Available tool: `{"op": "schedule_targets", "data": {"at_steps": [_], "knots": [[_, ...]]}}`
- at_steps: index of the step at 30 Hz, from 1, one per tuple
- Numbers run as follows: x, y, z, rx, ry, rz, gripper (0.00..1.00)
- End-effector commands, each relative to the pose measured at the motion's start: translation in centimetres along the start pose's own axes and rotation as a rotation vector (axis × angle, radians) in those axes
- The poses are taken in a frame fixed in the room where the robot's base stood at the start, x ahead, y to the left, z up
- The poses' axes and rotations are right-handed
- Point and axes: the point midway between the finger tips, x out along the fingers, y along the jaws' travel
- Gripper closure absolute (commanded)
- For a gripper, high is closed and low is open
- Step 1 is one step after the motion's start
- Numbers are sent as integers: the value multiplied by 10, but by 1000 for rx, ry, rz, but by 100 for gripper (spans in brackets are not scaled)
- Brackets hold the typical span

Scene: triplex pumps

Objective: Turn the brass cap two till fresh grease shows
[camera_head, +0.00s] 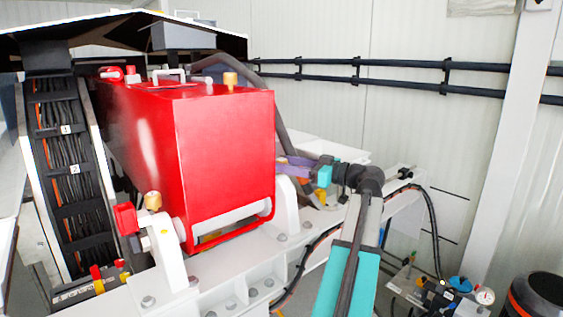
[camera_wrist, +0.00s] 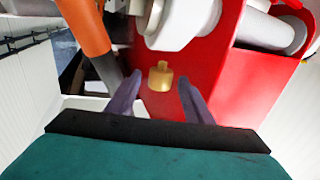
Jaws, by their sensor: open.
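A small brass cap (camera_wrist: 160,76) sits on a red surface in the wrist view, between and beyond my two purple fingers. My gripper (camera_wrist: 159,86) is open and empty, with a gap on both sides of the cap. In the head view my gripper (camera_head: 281,166) is at the right edge of the red pump housing (camera_head: 224,150), pointing left. I cannot tell which cap is number two. No grease is visible.
A cable rack (camera_head: 80,208) with small numbered tags stands left of the housing. White cylinders (camera_wrist: 183,18) and an orange post (camera_wrist: 84,25) lie close around my fingers. A white beam (camera_head: 235,282) with bolts and a black hose runs below. Black rails (camera_head: 400,83) cross the back wall.

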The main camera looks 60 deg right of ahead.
Motion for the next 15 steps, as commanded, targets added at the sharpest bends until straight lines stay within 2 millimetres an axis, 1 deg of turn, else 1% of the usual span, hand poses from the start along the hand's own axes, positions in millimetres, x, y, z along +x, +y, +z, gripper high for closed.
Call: {"op": "schedule_targets", "data": {"at_steps": [1,6,15], "knots": [[7,0,-1,0,0,-3,53],[18,0,0,0,0,-1,53],[22,0,0,0,0,-1,53]]}}
